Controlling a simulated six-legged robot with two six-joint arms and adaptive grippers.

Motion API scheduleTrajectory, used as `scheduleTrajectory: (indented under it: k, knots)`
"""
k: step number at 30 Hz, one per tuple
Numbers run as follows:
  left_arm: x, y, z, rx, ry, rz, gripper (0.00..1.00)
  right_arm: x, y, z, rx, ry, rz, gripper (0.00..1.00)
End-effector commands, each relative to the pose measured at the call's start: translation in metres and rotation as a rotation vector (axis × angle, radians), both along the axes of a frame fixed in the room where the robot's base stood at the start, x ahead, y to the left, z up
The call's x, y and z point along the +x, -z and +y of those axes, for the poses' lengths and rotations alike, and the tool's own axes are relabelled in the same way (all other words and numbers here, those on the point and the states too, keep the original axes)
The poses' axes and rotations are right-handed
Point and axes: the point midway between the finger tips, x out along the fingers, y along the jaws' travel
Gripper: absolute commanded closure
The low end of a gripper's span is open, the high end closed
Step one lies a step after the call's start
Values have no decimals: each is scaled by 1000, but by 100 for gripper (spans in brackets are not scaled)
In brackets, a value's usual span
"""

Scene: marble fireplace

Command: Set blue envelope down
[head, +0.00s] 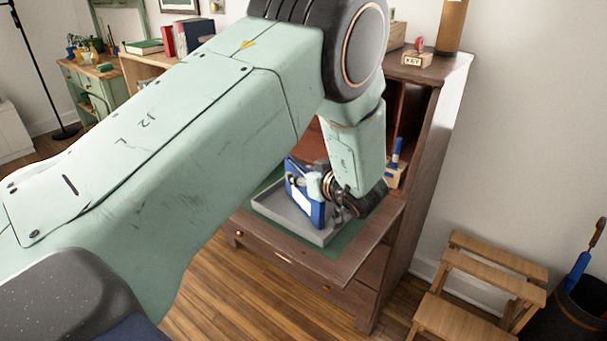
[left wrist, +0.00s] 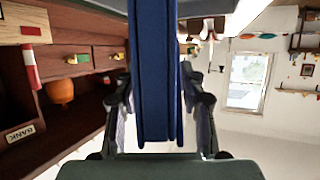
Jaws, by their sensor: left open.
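The blue envelope (head: 303,211), with a white patch on its face, stands on edge in the grey tray (head: 268,208) on the fold-down desk. My left gripper (head: 312,188) is at its upper right side and hides part of it. In the left wrist view the blue envelope (left wrist: 155,75) runs upright between the two fingers of my left gripper (left wrist: 158,90). The fingers are open, with a gap showing on the left side of the envelope. The envelope's far end is out of that view. My right gripper is not in view.
The tray rests on a green mat (head: 345,243) on the brown desk's lowered front (head: 385,225). The desk's inner compartments rise close behind my gripper. A wooden step stool (head: 480,290) and a dark bin (head: 575,310) stand at the right. My left arm covers much of the view.

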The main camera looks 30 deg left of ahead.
Motion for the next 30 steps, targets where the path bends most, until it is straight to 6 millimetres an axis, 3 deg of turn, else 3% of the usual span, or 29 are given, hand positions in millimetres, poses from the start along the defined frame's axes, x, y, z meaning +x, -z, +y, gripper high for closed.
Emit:
scheduleTrajectory:
  k: [8,30]
  knots:
    - [-4,-11,-9,2,3,1,60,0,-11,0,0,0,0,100]
    - [-39,-44,-76,1,3,1,60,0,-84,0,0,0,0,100]
